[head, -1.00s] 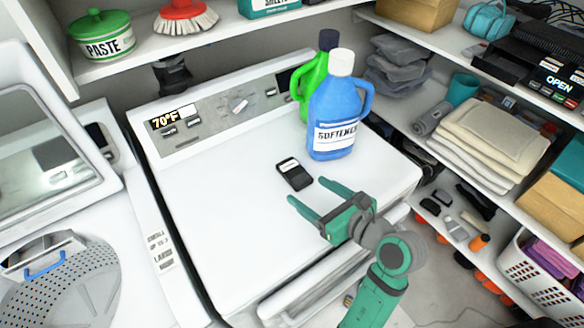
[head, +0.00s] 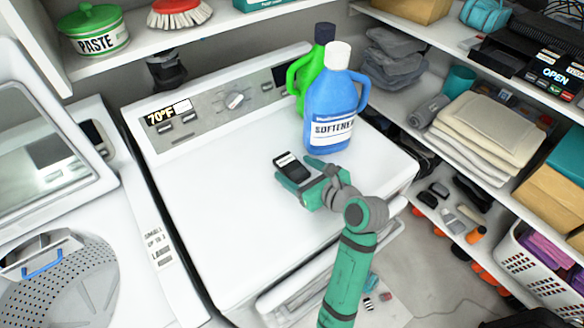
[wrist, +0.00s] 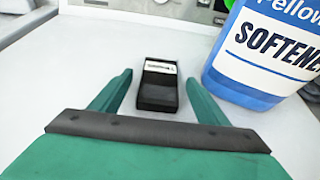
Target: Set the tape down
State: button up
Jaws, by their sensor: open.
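A small black block with a white label, which I take to be the tape (head: 292,168), lies flat on the white machine top. It also shows in the wrist view (wrist: 158,90), upright in the picture between my fingers. My green gripper (head: 294,171) is open, with one finger on each side of the tape. In the wrist view my gripper (wrist: 158,77) shows a gap between each finger and the tape. Nothing is held. I cannot tell how high the fingers are above the surface.
A blue softener bottle (head: 333,110) stands close behind and right of my gripper; it also shows in the wrist view (wrist: 265,55). A green bottle (head: 306,80) is behind it. The control panel (head: 215,100) runs along the back. The machine top (head: 215,210) is clear at left.

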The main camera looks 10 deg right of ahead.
jog(key=shift+w+a+f, duration=0.2)
jog(key=shift+w, duration=0.3)
jog(key=shift+s, duration=0.1)
jog(key=c, duration=1.3)
jog(key=shift+r, duration=0.1)
